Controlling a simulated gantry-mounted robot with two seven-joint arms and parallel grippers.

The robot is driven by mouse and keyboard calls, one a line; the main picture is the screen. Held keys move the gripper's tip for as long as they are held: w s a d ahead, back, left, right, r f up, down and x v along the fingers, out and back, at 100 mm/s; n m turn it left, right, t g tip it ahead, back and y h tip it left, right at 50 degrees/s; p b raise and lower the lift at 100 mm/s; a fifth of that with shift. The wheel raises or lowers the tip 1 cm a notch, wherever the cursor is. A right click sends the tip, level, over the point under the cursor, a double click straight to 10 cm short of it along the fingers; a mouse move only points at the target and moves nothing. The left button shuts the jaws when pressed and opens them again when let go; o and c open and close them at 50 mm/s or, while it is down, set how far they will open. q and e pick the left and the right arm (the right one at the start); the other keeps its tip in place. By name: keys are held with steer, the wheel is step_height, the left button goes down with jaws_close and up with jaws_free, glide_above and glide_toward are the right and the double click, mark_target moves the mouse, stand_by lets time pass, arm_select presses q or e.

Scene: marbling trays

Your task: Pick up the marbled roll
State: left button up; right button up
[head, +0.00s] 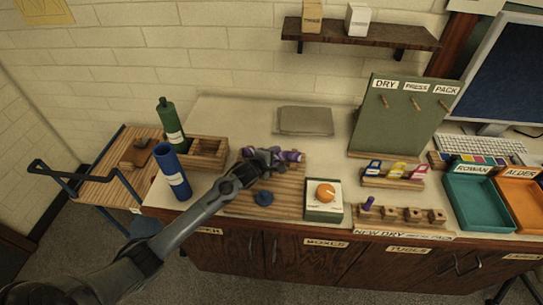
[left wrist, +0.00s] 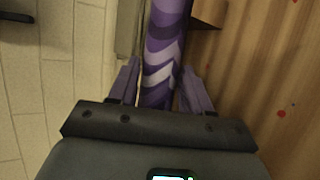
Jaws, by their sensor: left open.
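The marbled roll (head: 291,156), purple with pale wavy bands, lies on the slatted wooden board (head: 290,200) on the counter. My left gripper (head: 262,160) is at the roll and hides part of it in the head view. In the left wrist view the roll (left wrist: 166,40) runs lengthwise between the two open fingers of the gripper (left wrist: 160,75), with a small gap showing on the left side. Whether either finger touches it I cannot tell. My right gripper is in neither view.
A dark blue round object (head: 263,198) and a box with an orange knob (head: 324,203) are on or beside the board. A blue cylinder (head: 172,172), a green bottle (head: 170,122) and a wooden box (head: 207,151) stand left. A folded grey cloth (head: 305,121) lies behind.

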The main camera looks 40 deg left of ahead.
arm_select(q)
steer(key=c, duration=0.8)
steer(key=shift+o, duration=0.2)
